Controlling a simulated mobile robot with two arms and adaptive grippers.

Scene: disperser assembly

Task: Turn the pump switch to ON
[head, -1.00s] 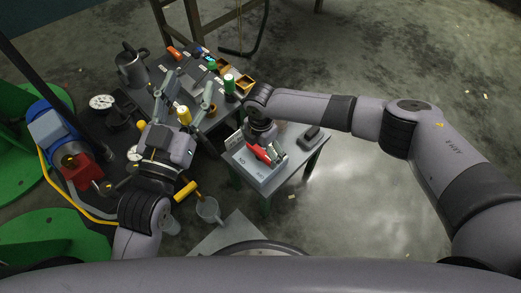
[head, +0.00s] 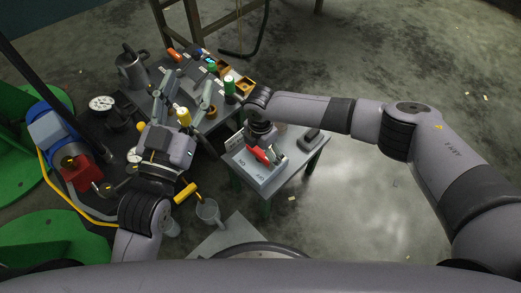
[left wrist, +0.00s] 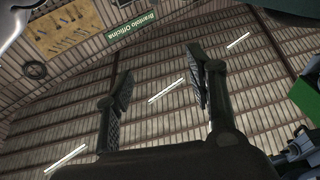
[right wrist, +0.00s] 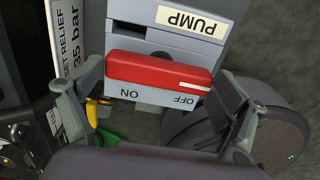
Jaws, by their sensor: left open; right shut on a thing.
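The pump switch is a red bar handle (right wrist: 160,72) on a grey box with an upside-down PUMP label (right wrist: 190,20) in the right wrist view. ON and OFF are printed below the bar. A white mark sits at the bar's right end, by OFF. My right gripper (right wrist: 160,77) has one finger at each end of the bar and is shut on it. In the head view the red handle (head: 259,154) shows under my right wrist on the grey box (head: 262,179). My left gripper (head: 188,97) is open and empty over the dark table; its wrist view shows only wall and ceiling between the fingers (left wrist: 160,85).
A relief label plate (right wrist: 68,40) stands left of the switch box. A dark rounded object (head: 310,136) is right of it. The table (head: 205,126) holds coloured cylinders, a metal jug (head: 132,68) and a gauge (head: 101,103). Clear floor lies to the right.

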